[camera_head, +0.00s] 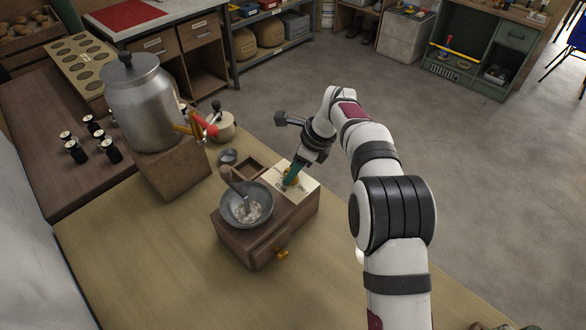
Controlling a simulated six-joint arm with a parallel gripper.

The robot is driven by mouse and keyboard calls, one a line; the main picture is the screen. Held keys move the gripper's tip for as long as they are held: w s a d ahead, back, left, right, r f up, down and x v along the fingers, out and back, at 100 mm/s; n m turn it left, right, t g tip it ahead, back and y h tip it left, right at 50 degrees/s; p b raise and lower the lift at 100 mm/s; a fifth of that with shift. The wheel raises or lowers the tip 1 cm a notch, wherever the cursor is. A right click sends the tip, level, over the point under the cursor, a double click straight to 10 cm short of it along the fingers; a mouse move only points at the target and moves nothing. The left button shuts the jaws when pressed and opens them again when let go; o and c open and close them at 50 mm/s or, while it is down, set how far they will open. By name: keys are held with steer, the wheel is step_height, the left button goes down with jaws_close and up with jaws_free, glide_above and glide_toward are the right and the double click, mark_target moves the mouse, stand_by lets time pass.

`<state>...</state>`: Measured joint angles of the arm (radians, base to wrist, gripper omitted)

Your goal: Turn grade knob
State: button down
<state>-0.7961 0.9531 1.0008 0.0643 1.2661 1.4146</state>
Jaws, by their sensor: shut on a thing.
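A wooden grinder box (252,243) stands on the table, with a metal bowl (264,203) on top that holds pale lumps. A light plate (308,187) lies on the box's top at its right rear. The grade knob (288,181), small and brass-coloured, sits on this plate and is mostly hidden by the fingers. My gripper (291,175) reaches down from the upper right, and its teal fingertips are shut on the knob. I cannot tell how far the knob is turned.
A metal urn (146,103) with a tap stands on a wooden block (168,178) at left. A round pot (221,127) and a small metal cup (228,156) are behind the grinder. A brass drawer pull (281,254) sticks out in front. The table (160,265) is clear at front left.

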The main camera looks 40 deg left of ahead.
steer(key=n, duration=0.2)
steer(key=n+g+h, duration=0.1)
steer(key=n, duration=0.2)
steer(key=shift+a+g, duration=0.1)
steer(key=shift+g, duration=0.2)
steer(key=shift+n, duration=0.4)
steer(key=shift+c, duration=2)
jaws_free()
steer(key=shift+r, duration=0.1)
